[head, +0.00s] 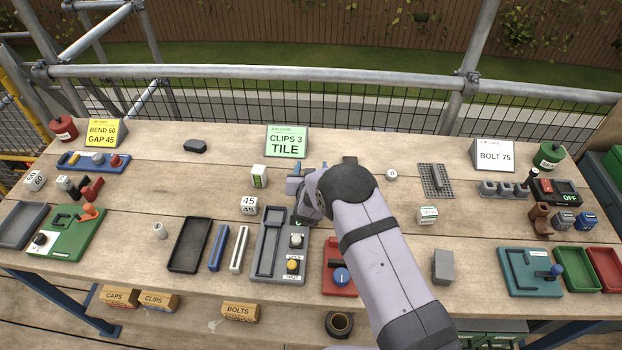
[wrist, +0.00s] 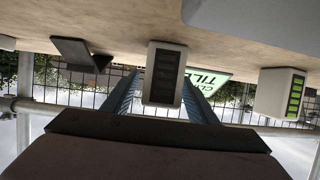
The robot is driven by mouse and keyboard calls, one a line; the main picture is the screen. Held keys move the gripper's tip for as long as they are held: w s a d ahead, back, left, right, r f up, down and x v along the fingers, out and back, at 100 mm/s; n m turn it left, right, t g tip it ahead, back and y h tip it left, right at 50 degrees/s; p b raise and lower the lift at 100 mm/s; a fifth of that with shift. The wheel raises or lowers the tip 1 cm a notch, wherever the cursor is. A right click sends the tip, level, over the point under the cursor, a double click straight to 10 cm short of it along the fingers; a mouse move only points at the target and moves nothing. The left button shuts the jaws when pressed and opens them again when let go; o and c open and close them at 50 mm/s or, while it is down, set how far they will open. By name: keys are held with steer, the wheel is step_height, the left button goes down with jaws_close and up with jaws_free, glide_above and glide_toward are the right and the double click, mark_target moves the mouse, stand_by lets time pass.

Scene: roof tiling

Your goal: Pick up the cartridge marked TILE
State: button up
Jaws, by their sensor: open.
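No cartridge lettered TILE can be read in either view; the word shows only on the green job card (head: 287,141), which says CLIPS 3 TILE. In the wrist view, which is upside down, a pale block with a dark striped face (wrist: 165,73) stands between the blue fingers of my gripper (wrist: 160,100). The gripper is open, and I cannot tell whether the fingers touch the block. In the head view my gripper (head: 300,185) and arm seem to hide this block. A white block with a green striped face (head: 259,176) stands to its left and also shows in the wrist view (wrist: 282,92).
A grey tray unit (head: 265,250) with buttons lies nearer. A white block with a green label (head: 428,214) stands right of my arm. The table's back strip is mostly clear.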

steer(key=shift+c, duration=0.3)
steer(key=c, duration=1.1)
steer(key=shift+r, duration=0.15)
step_height(320, 180, up, 10)
steer(key=b, duration=0.2)
